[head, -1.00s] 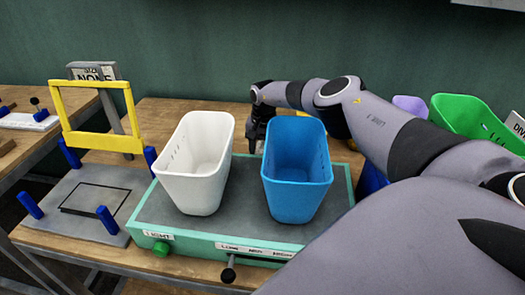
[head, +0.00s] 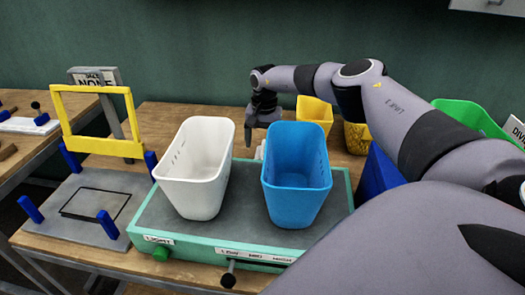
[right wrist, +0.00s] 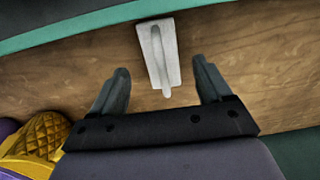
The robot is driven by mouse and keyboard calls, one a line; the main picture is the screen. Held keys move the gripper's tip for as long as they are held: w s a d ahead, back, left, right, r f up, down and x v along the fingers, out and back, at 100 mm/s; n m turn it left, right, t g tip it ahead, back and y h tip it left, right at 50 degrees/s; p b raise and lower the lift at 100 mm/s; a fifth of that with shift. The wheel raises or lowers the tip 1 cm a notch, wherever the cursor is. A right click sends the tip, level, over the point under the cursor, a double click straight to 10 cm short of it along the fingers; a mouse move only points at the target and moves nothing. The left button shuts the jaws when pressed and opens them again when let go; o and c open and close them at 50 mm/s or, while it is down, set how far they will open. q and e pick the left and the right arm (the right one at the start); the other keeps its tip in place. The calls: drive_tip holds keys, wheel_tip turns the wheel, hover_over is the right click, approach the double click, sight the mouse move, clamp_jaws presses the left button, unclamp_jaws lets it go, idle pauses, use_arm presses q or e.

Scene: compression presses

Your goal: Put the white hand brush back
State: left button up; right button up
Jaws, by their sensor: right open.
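The white hand brush (right wrist: 158,55) lies on the wooden bench top in the right wrist view, just beyond and between my right fingertips. In the head view only a small pale bit of it (head: 260,152) seems to show between the two front bins. My right gripper (head: 257,138) points down behind the green-framed press, over the bench. In the right wrist view its two fingers (right wrist: 160,78) are spread apart with nothing between the pads. My left gripper is not in view.
A white bin (head: 197,165) and a blue bin (head: 297,170) stand on the press (head: 238,212) in front of my gripper. A yellow bin (head: 314,110) and a darker yellow textured container (head: 357,137) stand to the right. A yellow frame (head: 92,145) stands left.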

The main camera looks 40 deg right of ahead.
wheel_tip(320, 180, up, 7)
drive_tip(key=shift+f, duration=0.2)
drive_tip(key=shift+b, duration=0.3)
